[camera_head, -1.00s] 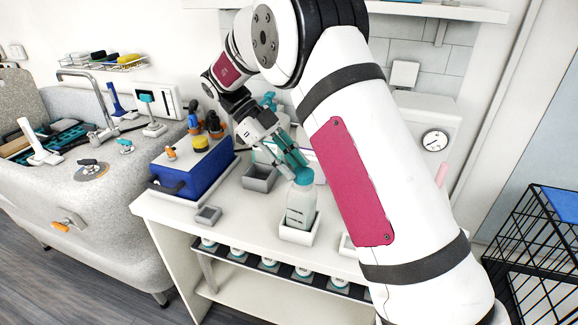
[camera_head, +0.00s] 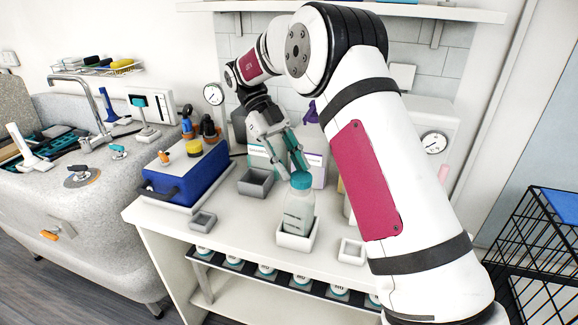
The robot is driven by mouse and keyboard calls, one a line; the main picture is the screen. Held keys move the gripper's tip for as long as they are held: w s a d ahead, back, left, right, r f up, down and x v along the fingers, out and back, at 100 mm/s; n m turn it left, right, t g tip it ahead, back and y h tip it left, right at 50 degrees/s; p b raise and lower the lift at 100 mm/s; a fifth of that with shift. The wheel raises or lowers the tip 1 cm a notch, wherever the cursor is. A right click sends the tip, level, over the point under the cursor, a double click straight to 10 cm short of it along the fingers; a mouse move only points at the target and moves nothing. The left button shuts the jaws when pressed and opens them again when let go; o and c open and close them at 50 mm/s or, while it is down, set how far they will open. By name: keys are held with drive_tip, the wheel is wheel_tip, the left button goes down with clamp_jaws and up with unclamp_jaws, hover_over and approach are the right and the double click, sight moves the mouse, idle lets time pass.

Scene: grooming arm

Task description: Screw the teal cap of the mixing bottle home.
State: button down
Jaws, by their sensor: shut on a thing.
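The mixing bottle (camera_head: 298,212) is pale and translucent and stands upright in a small white square holder (camera_head: 297,241) on the white bench. Its teal cap (camera_head: 300,181) sits on top at the neck. My gripper (camera_head: 293,172) comes down from the upper left with its fingertips at the cap, shut on it. The exact finger contact is small and partly hidden, and I cannot see how tightly the cap meets the neck.
A grey open bin (camera_head: 256,183) and a blue box (camera_head: 188,178) stand left of the bottle. A small grey tray (camera_head: 203,221) lies front left, and a white holder (camera_head: 351,252) to the right. White boxes stand behind my gripper. A grey sink (camera_head: 70,215) is at left.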

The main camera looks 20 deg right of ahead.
drive_tip(key=shift+f, duration=0.1)
drive_tip(key=c, duration=1.1)
unclamp_jaws()
drive_tip(key=shift+s+a+r+n+t+h+p, duration=0.2)
drive_tip(key=shift+a+n+t+h+p, duration=0.1)
drive_tip(key=shift+n+h+p, duration=0.4)
drive_tip(key=shift+s+a+n+t+h+p, duration=0.15)
drive_tip(key=shift+n+t+h+p, duration=0.1)
drive_tip(key=shift+n+p, duration=0.25)
drive_tip(key=shift+s+d+n+t+h+p, duration=0.15)
drive_tip(key=shift+n+h+p, duration=0.15)
drive_tip(key=shift+n, duration=0.3)
drive_tip(key=n+t+p, duration=0.1)
drive_tip(key=n+t+h+p, duration=0.1)
drive_tip(key=n+p, duration=0.1)
drive_tip(key=a+n+t+h+p, duration=0.1)
drive_tip(key=shift+s+a+n, duration=0.1)
drive_tip(key=shift+s+n, duration=0.25)
drive_tip(key=shift+n, duration=0.05)
drive_tip(key=shift+w+a+f+n+t+h+p, duration=0.1)
drive_tip(key=shift+n+t+h+p, duration=0.2)
drive_tip(key=shift+n+p, duration=0.1)
